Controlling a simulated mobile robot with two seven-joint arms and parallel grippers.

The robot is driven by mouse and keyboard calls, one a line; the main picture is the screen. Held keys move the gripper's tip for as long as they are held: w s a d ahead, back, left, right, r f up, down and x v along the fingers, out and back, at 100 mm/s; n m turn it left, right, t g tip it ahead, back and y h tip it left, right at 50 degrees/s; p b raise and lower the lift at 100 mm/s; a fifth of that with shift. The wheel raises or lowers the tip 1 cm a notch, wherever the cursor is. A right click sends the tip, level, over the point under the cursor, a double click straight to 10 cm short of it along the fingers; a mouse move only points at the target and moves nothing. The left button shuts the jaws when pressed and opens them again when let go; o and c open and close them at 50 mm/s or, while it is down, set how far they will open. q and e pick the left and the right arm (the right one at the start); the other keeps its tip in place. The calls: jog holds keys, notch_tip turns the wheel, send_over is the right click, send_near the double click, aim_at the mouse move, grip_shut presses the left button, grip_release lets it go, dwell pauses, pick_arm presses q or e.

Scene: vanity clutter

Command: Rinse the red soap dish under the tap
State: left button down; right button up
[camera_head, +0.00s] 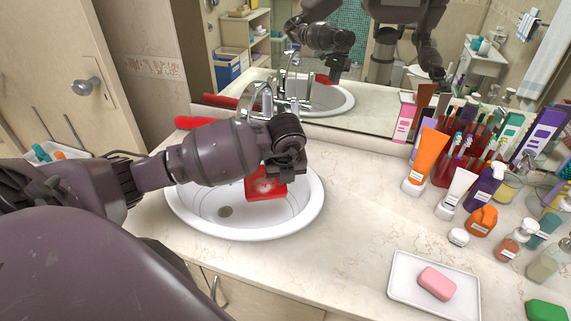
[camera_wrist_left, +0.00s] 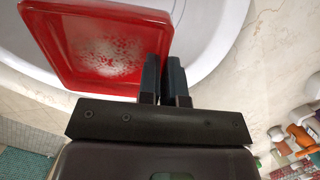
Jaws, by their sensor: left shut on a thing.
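The red soap dish (camera_head: 256,190) is over the white sink basin (camera_head: 203,215), partly hidden by my left gripper (camera_head: 287,176). In the left wrist view the dish (camera_wrist_left: 95,45) has a whitish speckled patch on its inner face. The fingers of my left gripper (camera_wrist_left: 166,80) are shut on the dish's edge. The chrome tap (camera_head: 268,100) rises at the back of the sink, behind my left wrist. The wrist hides the spout's end, and I cannot tell whether water runs. My right gripper does not show directly; its arm appears only in the mirror.
A white tray (camera_head: 400,290) with a pink soap bar (camera_head: 437,283) lies at the front right of the counter. Several bottles and tubes, including an orange tube (camera_head: 426,155), crowd the right side. The counter between sink and bottles is clear. A mirror (camera_head: 380,75) stands behind.

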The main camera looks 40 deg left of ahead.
pick_arm(q)
jog(key=n, duration=0.1)
jog(key=a+n, duration=0.1)
jog(key=n, duration=0.1)
jog(key=shift+w+a+n+g+y, duration=0.3)
jog(key=shift+w+y, duration=0.05)
jog(key=shift+y, duration=0.05)
jog(key=shift+w+a+f+b, duration=0.2)
jog(key=shift+a+f+b, duration=0.2)
jog(key=shift+f, duration=0.3)
jog(key=w+a+f+b, duration=0.6)
jog(key=a+f+b, duration=0.4)
jog(key=shift+a+f, duration=0.2)
jog(key=shift+f, duration=0.15)
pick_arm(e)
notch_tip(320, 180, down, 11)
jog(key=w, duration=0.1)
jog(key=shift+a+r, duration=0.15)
pick_arm(q)
jog(key=shift+w, duration=0.1)
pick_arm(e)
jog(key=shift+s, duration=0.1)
pick_arm(q)
jog(key=shift+r, duration=0.1)
